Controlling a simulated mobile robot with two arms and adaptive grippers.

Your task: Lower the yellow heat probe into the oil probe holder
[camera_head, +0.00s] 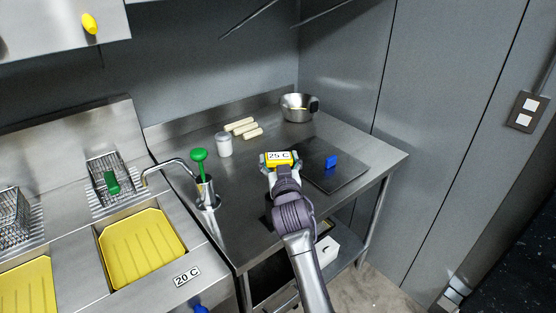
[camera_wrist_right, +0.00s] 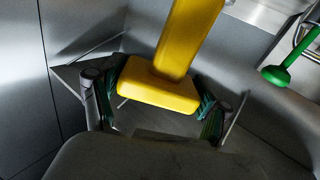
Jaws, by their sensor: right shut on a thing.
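The yellow heat probe (camera_head: 280,158) shows a white "25 C" label in the head view. My right gripper (camera_head: 280,163) is shut on it above the steel counter. In the right wrist view the yellow heat probe (camera_wrist_right: 158,90) sits between the two fingers of my right gripper (camera_wrist_right: 158,98), with a broad yellow part running up out of frame. A metal holder (camera_head: 207,196) stands at the counter's left edge, left of and apart from the gripper. A green-topped probe (camera_head: 199,156) stands at it. I cannot tell for sure that it is the oil probe holder. My left gripper is out of view.
Fryers with yellow oil (camera_head: 142,246) and wire baskets (camera_head: 110,182) lie to the left. On the counter (camera_head: 240,200) are a white jar (camera_head: 224,145), pale rolls (camera_head: 240,125), a steel bowl (camera_head: 298,107) and a dark plate (camera_head: 345,172) with a blue item (camera_head: 331,161).

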